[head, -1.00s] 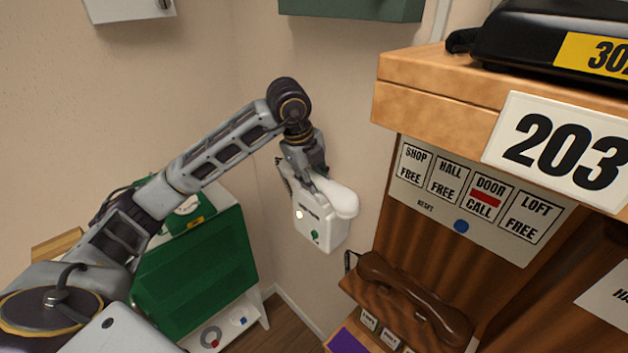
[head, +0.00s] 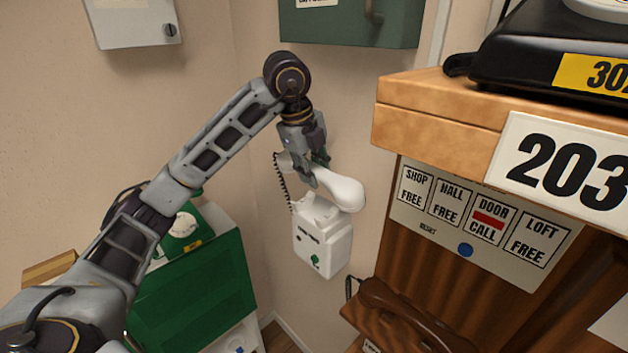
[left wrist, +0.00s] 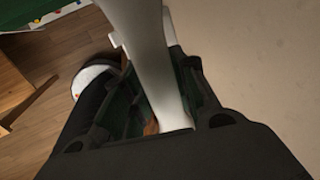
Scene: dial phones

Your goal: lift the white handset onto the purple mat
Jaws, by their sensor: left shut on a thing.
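The white handset (head: 340,192) is held by my left gripper (head: 314,172), whose fingers are shut around its middle. The handset hangs tilted just above the white wall phone body (head: 323,248), with its coiled cord (head: 282,183) on the left. A small gap shows between the handset and the body's cradle. In the left wrist view the handset (left wrist: 145,55) runs between the fingers as a pale bar. The purple mat is not visible now. My right gripper is not in view.
A wooden cabinet (head: 425,105) with a 203 sign and a black phone (head: 530,55) stands close on the right. A brown handset (head: 400,310) lies below its label panel. A green cabinet (head: 190,290) is at lower left. A green box (head: 345,25) hangs above.

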